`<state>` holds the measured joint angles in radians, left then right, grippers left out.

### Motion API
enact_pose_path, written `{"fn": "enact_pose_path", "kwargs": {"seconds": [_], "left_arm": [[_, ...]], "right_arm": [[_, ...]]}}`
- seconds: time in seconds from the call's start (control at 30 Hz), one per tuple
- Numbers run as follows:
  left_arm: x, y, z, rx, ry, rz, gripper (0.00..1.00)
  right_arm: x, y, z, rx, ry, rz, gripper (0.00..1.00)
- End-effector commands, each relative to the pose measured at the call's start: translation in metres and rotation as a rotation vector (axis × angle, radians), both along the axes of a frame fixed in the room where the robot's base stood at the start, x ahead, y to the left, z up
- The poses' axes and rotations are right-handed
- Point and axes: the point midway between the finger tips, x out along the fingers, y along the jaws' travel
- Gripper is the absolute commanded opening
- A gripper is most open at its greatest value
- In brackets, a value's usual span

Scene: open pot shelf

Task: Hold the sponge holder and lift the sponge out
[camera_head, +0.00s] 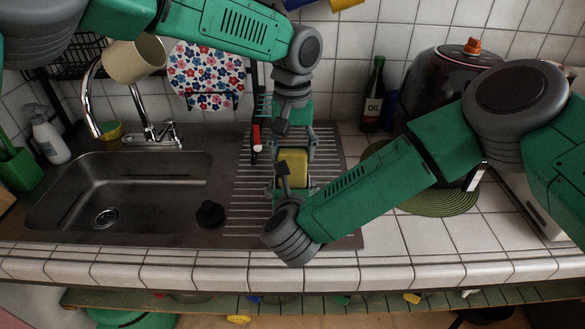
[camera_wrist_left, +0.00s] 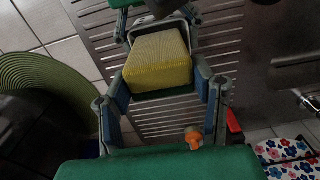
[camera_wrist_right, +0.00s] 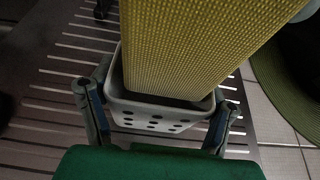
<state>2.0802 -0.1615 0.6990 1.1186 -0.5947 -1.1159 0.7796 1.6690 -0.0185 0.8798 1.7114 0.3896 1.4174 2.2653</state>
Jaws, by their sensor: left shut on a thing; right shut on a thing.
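The yellow sponge (camera_head: 296,165) is over the ribbed drainboard, and it also shows in the left wrist view (camera_wrist_left: 158,60) and large in the right wrist view (camera_wrist_right: 195,40). My left gripper (camera_head: 296,145) comes down from above and is shut on the sponge's sides. The pale grey sponge holder with round holes (camera_wrist_right: 150,117) is clear in the right wrist view. My right gripper (camera_head: 284,187) is shut around the holder. The sponge's lower end is at the holder's open top; how deep it sits is hidden. My right arm mostly covers the holder in the head view.
The steel sink (camera_head: 130,190) with a tap (camera_head: 150,130) is left of the drainboard (camera_head: 250,200). An oil bottle (camera_head: 374,97), a dark round appliance (camera_head: 440,85) and a green round mat (camera_head: 440,200) are on the right. A black stopper (camera_head: 210,213) lies near the sink's right edge.

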Motion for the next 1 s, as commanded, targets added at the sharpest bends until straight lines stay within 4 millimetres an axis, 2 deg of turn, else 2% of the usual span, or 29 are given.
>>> {"fn": "enact_pose_path", "kwargs": {"seconds": [0.1,0.2,0.53,0.57,0.63,1.0], "left_arm": [[0.001,0.000,0.022,0.001,-0.004,0.001,0.31],[0.001,0.000,0.032,0.000,-0.001,0.000,0.31],[0.000,0.000,0.039,0.000,0.001,0.000,0.31],[0.000,0.000,0.039,0.000,0.001,0.000,0.31],[0.000,0.000,0.039,0.000,0.001,0.000,0.31],[0.000,0.000,0.039,0.000,0.001,0.000,0.31]], "right_arm": [[0.000,0.000,0.000,0.000,0.000,0.000,0.41],[0.000,0.000,0.000,0.000,0.000,0.000,0.41],[0.000,0.000,0.000,0.000,0.000,0.000,0.41],[0.000,0.000,0.000,0.000,0.000,0.000,0.74],[0.000,0.000,0.000,0.000,0.000,0.000,0.99],[-0.005,0.000,0.002,0.000,0.001,0.001,0.99]]}}
